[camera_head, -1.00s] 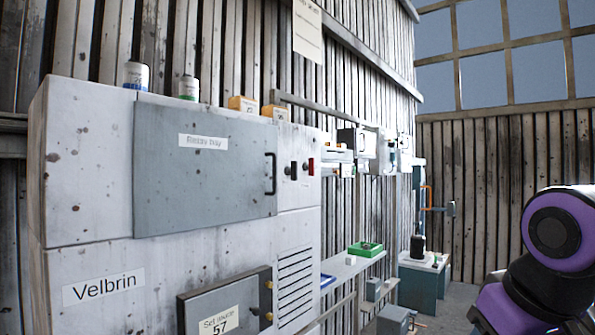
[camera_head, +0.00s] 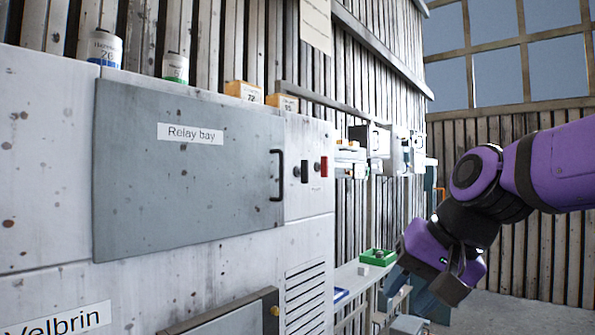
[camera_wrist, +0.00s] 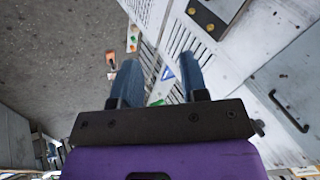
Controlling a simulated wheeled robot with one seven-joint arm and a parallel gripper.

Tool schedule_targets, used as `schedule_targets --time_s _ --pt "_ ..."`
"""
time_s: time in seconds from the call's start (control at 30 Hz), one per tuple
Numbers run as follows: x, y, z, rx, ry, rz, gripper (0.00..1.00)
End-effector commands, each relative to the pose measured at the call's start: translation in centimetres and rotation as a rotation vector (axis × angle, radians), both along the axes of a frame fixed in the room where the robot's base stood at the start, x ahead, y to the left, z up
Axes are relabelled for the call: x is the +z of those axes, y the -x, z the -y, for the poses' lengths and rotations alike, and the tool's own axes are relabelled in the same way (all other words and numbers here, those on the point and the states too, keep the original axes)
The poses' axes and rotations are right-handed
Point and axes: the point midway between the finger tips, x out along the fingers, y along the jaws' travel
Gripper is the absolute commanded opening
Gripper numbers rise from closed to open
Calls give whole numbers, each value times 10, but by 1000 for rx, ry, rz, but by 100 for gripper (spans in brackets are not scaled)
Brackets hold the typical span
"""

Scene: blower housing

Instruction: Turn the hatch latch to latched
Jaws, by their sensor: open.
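The lower grey hatch (camera_head: 235,318) is on the front of the white cabinet, cut off by the bottom edge of the head view. One brass latch piece (camera_head: 274,311) shows at its right edge. The wrist view shows the hatch's dark edge (camera_wrist: 222,8) at the top, with two brass pieces, one of them here (camera_wrist: 210,28). I cannot tell which way the latch is turned. My gripper (camera_head: 410,298) is to the right of the cabinet, pointing down, apart from the hatch. Its two blue fingers are spread and empty in the wrist view (camera_wrist: 160,82).
Above is the "Relay bay" door (camera_head: 185,170) with a black handle (camera_head: 277,175). Cans and yellow boxes (camera_head: 243,92) stand on the cabinet top. A shelf with a green tray (camera_head: 377,257) runs behind my gripper. Open floor (camera_wrist: 60,60) lies left in the wrist view.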

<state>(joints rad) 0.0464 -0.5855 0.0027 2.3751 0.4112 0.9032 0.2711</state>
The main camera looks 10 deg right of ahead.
Motion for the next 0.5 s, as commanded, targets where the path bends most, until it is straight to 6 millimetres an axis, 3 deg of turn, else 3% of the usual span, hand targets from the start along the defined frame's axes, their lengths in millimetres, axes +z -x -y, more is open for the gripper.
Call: schedule_targets --time_s 0.27,0.37,0.5 --pt "35 -58 -18 -232 -340 -61 40" --pt "55 -93 -24 -358 -536 -104 40" --pt "90 -154 -25 -561 -876 -194 40"
